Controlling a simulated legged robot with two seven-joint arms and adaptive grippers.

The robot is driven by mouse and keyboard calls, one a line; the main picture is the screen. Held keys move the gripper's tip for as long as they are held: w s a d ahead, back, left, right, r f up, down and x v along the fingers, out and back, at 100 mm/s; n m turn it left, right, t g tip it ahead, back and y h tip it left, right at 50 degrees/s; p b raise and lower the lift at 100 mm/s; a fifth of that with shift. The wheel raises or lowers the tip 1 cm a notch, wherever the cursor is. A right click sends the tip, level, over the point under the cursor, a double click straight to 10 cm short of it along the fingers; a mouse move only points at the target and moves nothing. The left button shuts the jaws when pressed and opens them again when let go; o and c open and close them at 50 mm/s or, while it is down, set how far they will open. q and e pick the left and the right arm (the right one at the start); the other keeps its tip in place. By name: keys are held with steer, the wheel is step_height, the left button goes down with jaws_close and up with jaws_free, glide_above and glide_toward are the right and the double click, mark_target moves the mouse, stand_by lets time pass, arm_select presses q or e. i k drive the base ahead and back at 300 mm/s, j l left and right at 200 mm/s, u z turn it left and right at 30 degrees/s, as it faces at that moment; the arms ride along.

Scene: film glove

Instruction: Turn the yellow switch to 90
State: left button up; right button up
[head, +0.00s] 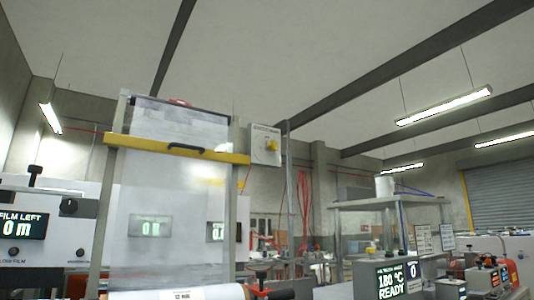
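The yellow switch (271,145) sits on a pale grey box (258,152) fixed to the right of the film frame, near the middle of the view. It looks like a small yellow knob. The markings on the box are too small to read, so I cannot tell its angle. Neither of my grippers is in view.
A frame with clear film (165,200) and a yellow crossbar (178,150) with a dark handle stands left of the switch. A display reads "FILM LEFT 0 m" (20,226) at far left. A metal stand (390,204) is at right.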

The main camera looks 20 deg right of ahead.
mark_target(272, 146)
steer(key=l+u, duration=0.2)
steer(key=l, duration=1.9)
steer(key=i, duration=0.05)
